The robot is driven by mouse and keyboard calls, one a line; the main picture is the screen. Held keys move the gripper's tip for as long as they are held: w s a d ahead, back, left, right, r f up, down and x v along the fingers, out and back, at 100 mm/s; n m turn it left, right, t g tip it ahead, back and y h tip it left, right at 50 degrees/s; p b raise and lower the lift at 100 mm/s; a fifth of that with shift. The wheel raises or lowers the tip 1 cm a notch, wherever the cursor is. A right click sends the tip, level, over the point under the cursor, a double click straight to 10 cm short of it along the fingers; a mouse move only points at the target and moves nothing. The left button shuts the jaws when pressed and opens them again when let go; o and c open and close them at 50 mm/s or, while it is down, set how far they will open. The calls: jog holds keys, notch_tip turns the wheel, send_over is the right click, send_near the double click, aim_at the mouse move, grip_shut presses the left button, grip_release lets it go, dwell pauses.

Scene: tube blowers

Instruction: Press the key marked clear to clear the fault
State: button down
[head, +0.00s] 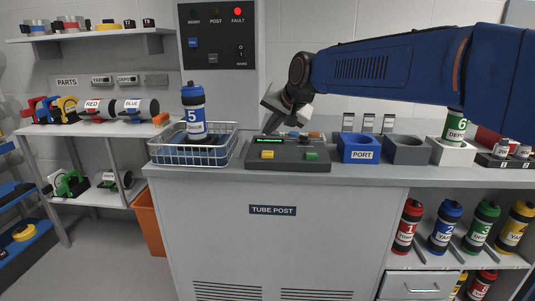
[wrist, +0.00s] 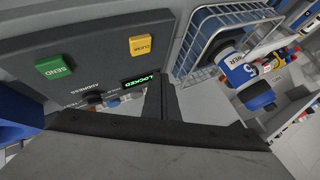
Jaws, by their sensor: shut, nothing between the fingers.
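The yellow key marked CLEAR (wrist: 143,45) sits on the dark grey control box, left of my fingertips in the wrist view. It also shows at the box's front left in the head view (head: 267,154). The green SEND key (wrist: 54,67) is on the same box. My gripper (head: 271,125) is shut and empty, tilted down over the rear of the control box (head: 290,165). Its fingers (wrist: 162,82) are beside the display, apart from the CLEAR key. The red FAULT lamp (head: 238,11) is lit on the wall panel.
A wire basket (head: 192,154) holding an upright blue-capped carrier (head: 194,112) stands left of the control box. The blue PORT block (head: 360,148) and a grey block (head: 406,149) stand to its right. The counter's front strip is narrow.

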aim_at(270, 154)
jog(key=shift+f, duration=2.05)
jog(key=shift+f, duration=0.2)
dwell(0.4)
jog(key=shift+f, duration=0.25)
jog(key=shift+f, duration=0.4)
dwell(1.0)
jog(key=shift+r, duration=0.85)
jog(key=shift+r, duration=2.5)
